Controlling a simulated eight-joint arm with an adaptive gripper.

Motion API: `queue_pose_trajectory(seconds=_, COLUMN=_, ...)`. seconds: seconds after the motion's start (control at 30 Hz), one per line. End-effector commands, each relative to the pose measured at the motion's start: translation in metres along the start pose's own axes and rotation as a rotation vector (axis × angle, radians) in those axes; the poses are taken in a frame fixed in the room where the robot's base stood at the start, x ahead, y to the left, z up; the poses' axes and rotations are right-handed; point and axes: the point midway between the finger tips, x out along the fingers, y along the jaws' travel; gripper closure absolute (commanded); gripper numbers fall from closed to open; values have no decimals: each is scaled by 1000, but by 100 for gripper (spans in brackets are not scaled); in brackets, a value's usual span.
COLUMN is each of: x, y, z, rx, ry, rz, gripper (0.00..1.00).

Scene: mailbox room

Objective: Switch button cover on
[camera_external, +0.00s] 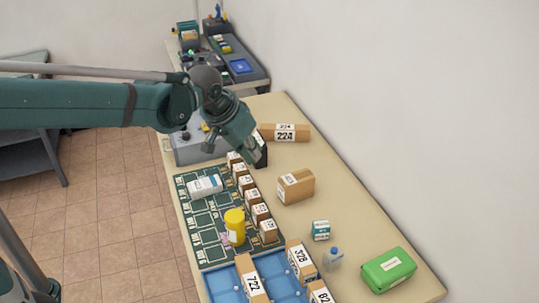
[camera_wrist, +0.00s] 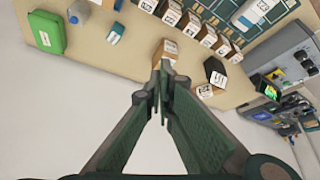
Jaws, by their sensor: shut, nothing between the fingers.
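A grey control box (camera_external: 195,148) with small yellow parts on top stands at the far left end of the table, partly hidden behind my arm. It also shows at the right of the wrist view (camera_wrist: 290,52), where small coloured controls are visible on it. I cannot make out which part is the button cover or how it stands. My gripper (camera_external: 252,156) is above the table, to the right of the grey box and near a dark box (camera_external: 262,150). In the wrist view its fingers (camera_wrist: 162,70) are together with nothing between them.
Brown boxes (camera_external: 296,186) and (camera_external: 285,132), a green package (camera_external: 388,270) and blue trays (camera_external: 222,285) are also on the table. The wall is close on the right.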

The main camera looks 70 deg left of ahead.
Motion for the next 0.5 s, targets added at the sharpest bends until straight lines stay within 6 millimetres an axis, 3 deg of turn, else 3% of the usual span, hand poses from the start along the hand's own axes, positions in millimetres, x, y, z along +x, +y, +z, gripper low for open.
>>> queue_pose_trajectory(seconds=0.5, x=32, y=-83, z=-74, rx=-126, ry=-32, rz=-66, gripper=100)
